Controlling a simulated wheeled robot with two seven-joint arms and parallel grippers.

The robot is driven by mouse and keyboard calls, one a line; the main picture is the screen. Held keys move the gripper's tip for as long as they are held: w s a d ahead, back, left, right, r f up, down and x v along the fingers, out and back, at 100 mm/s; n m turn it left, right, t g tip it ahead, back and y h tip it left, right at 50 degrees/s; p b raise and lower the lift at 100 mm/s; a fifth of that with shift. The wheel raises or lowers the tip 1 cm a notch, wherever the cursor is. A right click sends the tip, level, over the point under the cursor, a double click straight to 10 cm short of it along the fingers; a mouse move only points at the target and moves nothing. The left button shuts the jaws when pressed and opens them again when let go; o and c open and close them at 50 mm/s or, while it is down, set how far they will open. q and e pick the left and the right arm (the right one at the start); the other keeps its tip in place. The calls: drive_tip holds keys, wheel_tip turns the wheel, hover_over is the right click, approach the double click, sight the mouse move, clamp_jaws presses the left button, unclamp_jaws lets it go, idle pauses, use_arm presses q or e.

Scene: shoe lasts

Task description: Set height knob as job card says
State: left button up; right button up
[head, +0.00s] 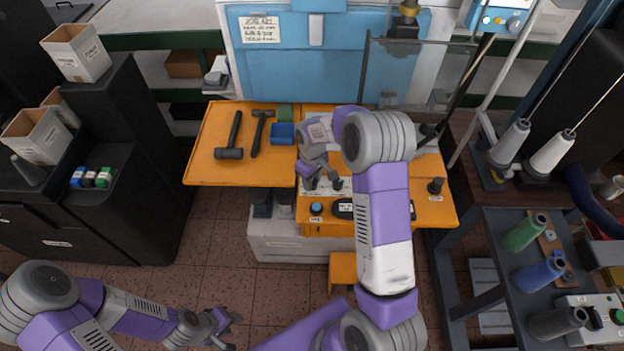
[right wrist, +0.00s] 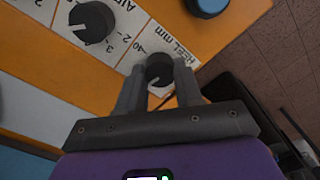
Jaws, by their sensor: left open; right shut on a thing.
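The job card (head: 260,29) is fixed to the blue machine front at the top of the head view; its smaller print is too blurred to read surely. In the right wrist view, a black knob (right wrist: 159,68) sits on a white scale strip marked "HEEL mm", with "40" beside it. The two fingers of my right gripper (right wrist: 158,84) are shut on this knob, one on each side. Its exact setting cannot be read. In the head view my right gripper (head: 311,177) is low over the orange panel. My left gripper (head: 226,322) is open and empty, over the floor at lower left.
A second black knob (right wrist: 91,22) stands close by on the strip; it also shows in the head view (head: 338,183). A blue button (head: 316,208) is near the panel's front edge. Two hammers (head: 232,137) (head: 260,133) and a blue bin (head: 283,134) are on the orange table's left.

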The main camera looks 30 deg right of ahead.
drive_tip(key=m, duration=0.4)
drive_tip(key=shift+r+m, duration=0.1)
drive_tip(key=shift+m, duration=0.2)
drive_tip(key=m, duration=0.3)
drive_tip(key=shift+m, duration=0.3)
drive_tip(key=m+p, duration=0.1)
drive_tip(key=m, duration=0.3)
drive_tip(key=shift+m+p, duration=0.65)
drive_tip(key=shift+m, duration=1.15)
drive_tip(key=shift+d+m, duration=0.1)
drive_tip(key=shift+m, duration=0.2)
drive_tip(key=o, duration=1)
drive_tip(key=shift+o, duration=0.2)
